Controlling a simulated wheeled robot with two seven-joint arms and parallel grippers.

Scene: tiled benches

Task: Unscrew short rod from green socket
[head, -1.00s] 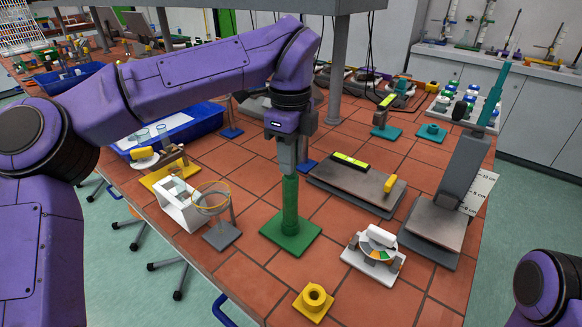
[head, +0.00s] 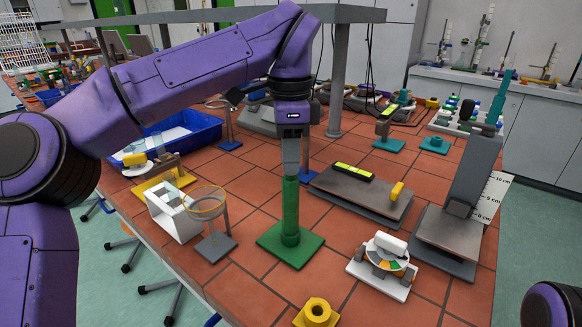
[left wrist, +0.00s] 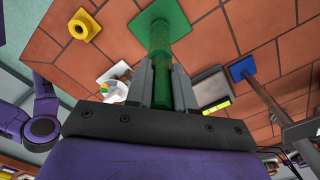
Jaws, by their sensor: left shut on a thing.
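A green upright rod (head: 290,205) stands in the green socket (head: 290,238), which has a square green base plate (head: 312,245) on the tiled bench. My left gripper (head: 291,170) points straight down over it and is shut on the rod's upper part. In the left wrist view the two grey fingers (left wrist: 162,88) lie on either side of the green rod (left wrist: 161,60), with the base plate (left wrist: 180,14) beyond. The rod's top is hidden between the fingers in the head view. My right gripper is out of view.
A wire ring stand (head: 212,238) and white frame (head: 172,215) stand left of the socket. A yellow nut piece (head: 317,312) is in front, and a white dial device (head: 382,265) is front right. A grey plate (head: 360,190) lies to the right. Bare tiles surround the base.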

